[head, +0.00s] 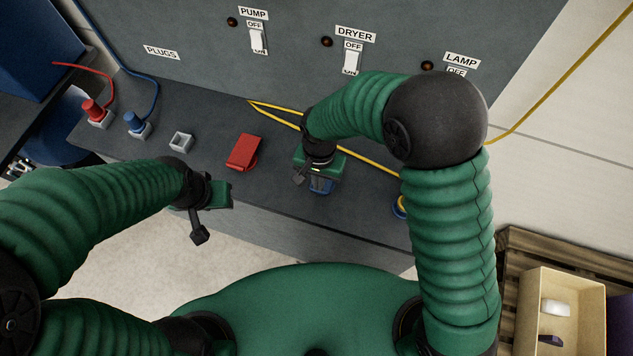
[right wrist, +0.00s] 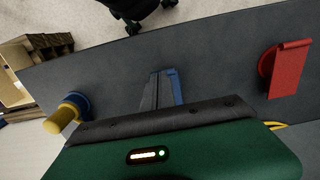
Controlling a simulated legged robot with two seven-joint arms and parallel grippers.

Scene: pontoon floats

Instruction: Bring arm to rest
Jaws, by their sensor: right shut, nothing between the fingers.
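My right arm reaches over the dark console ledge (head: 215,130) and bends down. My right gripper (head: 320,187) is over the ledge, to the right of a red flap or lever (head: 245,152) and apart from it. In the right wrist view its fingers (right wrist: 162,88) are together with nothing held. The red lever (right wrist: 288,70) stands to their right there. My left gripper (head: 215,205) hangs in front of the ledge at the left, off its edge; its fingertips are not clear enough to judge.
A red plug (head: 94,110), a blue plug (head: 135,122) and an empty grey socket (head: 181,141) line the ledge. A yellow plug in a blue socket (right wrist: 68,110) is partly behind my right arm in the head view. A yellow cable (head: 370,165) crosses behind. A wooden box (head: 535,300) stands at right.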

